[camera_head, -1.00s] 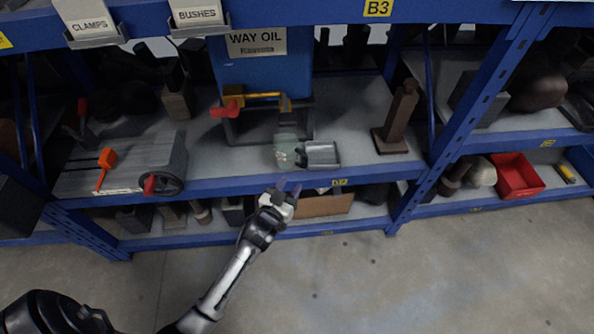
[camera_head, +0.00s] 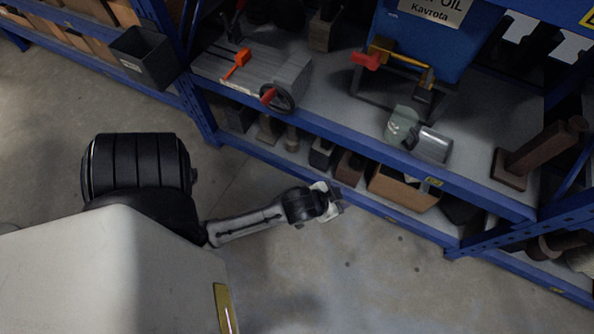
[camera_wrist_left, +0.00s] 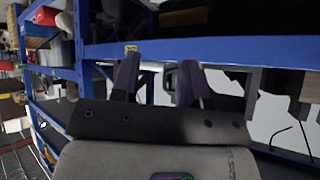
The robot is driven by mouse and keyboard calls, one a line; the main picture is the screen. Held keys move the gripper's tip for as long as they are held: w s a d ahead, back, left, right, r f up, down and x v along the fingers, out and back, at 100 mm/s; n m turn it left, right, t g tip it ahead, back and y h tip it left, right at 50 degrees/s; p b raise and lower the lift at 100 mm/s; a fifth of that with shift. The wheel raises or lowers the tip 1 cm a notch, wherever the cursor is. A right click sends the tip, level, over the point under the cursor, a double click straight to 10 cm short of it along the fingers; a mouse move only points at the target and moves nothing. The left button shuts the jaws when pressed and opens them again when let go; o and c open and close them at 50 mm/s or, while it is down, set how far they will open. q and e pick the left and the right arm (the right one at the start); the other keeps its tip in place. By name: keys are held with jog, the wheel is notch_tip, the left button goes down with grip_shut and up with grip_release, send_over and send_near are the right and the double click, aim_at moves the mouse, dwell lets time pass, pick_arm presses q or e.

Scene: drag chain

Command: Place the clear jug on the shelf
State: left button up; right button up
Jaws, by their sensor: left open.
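The clear jug (camera_head: 403,124) stands on the blue-edged shelf (camera_head: 440,178), just in front of the blue way oil tank and left of a grey metal can. It looks pale green and see-through, and it seems to touch or nearly touch the can. My left gripper (camera_head: 335,197) is out in front of the shelf edge, lower and left of the jug, apart from it and empty. In the left wrist view its two dark fingers (camera_wrist_left: 157,82) are spread, with a blue shelf beam beyond them. The jug cannot be made out in that view. My right gripper is not in view.
The blue tank (camera_head: 425,45) has a red-handled tap above the jug. The grey metal can (camera_head: 432,146) lies beside the jug. A brown post on a base (camera_head: 540,152) stands at right. A grey machine block (camera_head: 262,72) sits at left. The floor in front is clear.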

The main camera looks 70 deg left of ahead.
pick_arm(q)
jog(key=s+d+m+g+h, duration=0.1)
jog(key=s+d+g, duration=0.1)
jog(key=s, duration=0.4)
jog(key=s+d+m+g+h, duration=0.1)
jog(key=s+d+g, duration=0.2)
jog(key=s, duration=0.4)
jog(key=shift+s+r+m+g, duration=0.25)
jog(key=shift+r+m+g, duration=0.05)
jog(key=shift+g, duration=0.2)
jog(key=shift+c, duration=0.3)
